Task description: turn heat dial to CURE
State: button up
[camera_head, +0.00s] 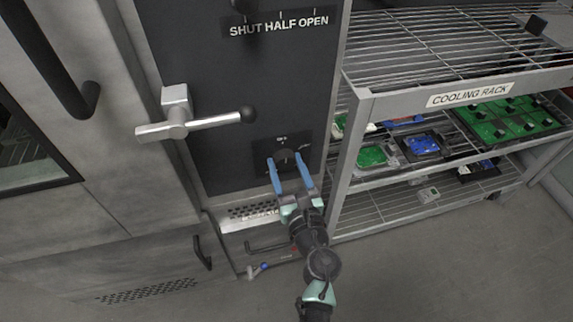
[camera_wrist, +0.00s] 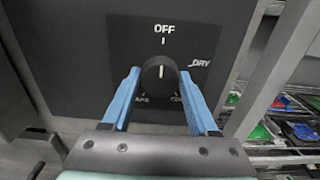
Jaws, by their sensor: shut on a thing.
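The heat dial (camera_wrist: 160,76) is a round black knob on a dark panel. In the wrist view OFF is printed above it and DRY at its upper right. Two lower labels are partly hidden by my fingers; the lower right one may be CURE. The white mark on the knob appears to point up toward OFF. My gripper (camera_wrist: 160,82) has one blue finger on each side of the knob and is shut on it. In the head view the dial (camera_head: 285,158) sits low on the panel, between the fingertips of my gripper (camera_head: 284,162).
A lever handle (camera_head: 185,124) with a black ball end sticks out at the upper left of the dial. A SHUT HALF OPEN label (camera_head: 279,27) is above. A cooling rack (camera_head: 352,150) with trays of circuit boards stands close on the right. A bar handle (camera_head: 268,246) is below.

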jog(key=shift+c, duration=0.5)
jog(key=shift+m, duration=0.4)
jog(key=m+p, duration=0.3)
jog(key=m, duration=0.2)
jog(key=shift+r+m, duration=0.1)
jog(key=shift+m, duration=0.2)
jog(key=m+p, duration=0.3)
jog(key=m, duration=0.4)
jog(key=m+p, duration=0.1)
jog(key=m, duration=0.3)
jog(key=m+p, duration=0.2)
jog(key=m, duration=0.1)
jog(key=shift+m, duration=0.3)
jog(key=m+p, duration=0.1)
jog(key=m, duration=0.5)
jog(key=shift+m+p, duration=0.3)
jog(key=shift+p, duration=0.1)
